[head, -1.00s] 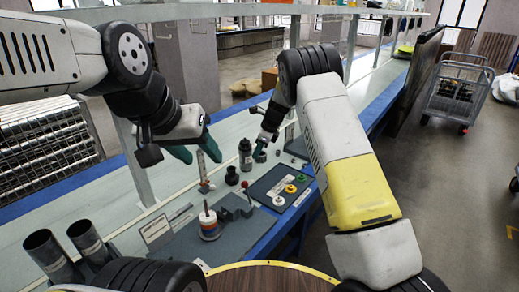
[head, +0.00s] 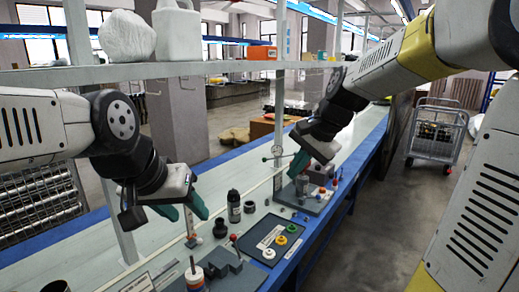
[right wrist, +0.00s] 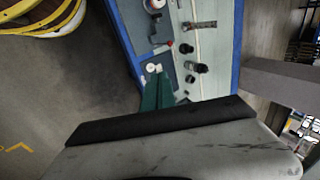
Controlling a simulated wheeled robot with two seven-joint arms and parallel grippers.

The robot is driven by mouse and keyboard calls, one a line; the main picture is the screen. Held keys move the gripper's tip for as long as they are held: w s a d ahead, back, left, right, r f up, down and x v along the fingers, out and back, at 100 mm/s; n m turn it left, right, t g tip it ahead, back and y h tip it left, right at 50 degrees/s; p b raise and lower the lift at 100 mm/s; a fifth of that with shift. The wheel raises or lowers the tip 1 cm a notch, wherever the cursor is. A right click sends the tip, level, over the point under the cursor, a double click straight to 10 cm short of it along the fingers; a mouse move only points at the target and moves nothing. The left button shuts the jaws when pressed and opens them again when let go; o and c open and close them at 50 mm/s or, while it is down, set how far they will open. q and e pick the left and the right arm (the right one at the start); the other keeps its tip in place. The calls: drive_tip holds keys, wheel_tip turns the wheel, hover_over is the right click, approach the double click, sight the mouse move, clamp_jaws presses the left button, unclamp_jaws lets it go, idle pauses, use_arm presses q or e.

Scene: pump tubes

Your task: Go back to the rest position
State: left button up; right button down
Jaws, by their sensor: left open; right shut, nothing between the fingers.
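My left gripper (head: 183,209) hangs over the left part of the workbench in the head view, its teal fingers apart with nothing between them. My right gripper (head: 298,165) is further right and higher, above the bench near the far grey tray. Its fingers point down and are shut and empty. The right wrist view also shows the shut green fingers of this gripper (right wrist: 157,92), with the bench beyond them and nothing held.
A shelf (head: 200,68) crosses above. A wire cart (head: 435,132) stands on open floor at right.

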drive_tip(key=s+d+n+t+h, duration=0.1)
drive_tip(key=s+n, duration=0.3)
drive_tip(key=s, duration=0.5)
drive_tip(key=s+d+n+t+h, duration=0.1)
drive_tip(key=s+d+n, duration=0.3)
drive_tip(key=s, duration=0.4)
drive_tip(key=shift+s+f, duration=0.25)
drive_tip(key=shift+s, duration=0.15)
